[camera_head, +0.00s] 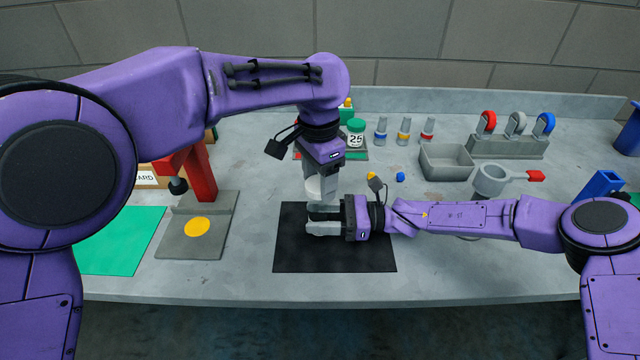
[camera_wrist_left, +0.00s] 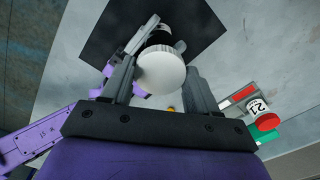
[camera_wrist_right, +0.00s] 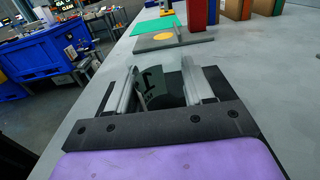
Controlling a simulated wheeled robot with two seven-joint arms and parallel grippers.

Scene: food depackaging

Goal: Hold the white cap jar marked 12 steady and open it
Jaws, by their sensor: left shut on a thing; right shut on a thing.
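The white-cap jar stands on the black mat (camera_head: 365,262), mostly hidden by my grippers in the head view. Its white cap (camera_wrist_left: 160,72) shows from above in the left wrist view, between the fingers of my left gripper (camera_wrist_left: 163,85). In the head view my left gripper (camera_head: 318,186) points down from above and is shut on the cap. My right gripper (camera_head: 324,222) comes in from the right, low over the mat, shut on the jar body. The right wrist view shows the dark, partly covered label (camera_wrist_right: 158,88) between its fingers; only part of its number reads.
A green-cap jar marked 25 (camera_head: 356,133) stands behind; a red-cap jar marked 21 (camera_wrist_left: 265,117) shows in the left wrist view. A red stand (camera_head: 201,178) is at left, a grey bin (camera_head: 447,162) and red-handled grey cup (camera_head: 492,182) at right. The front table strip is clear.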

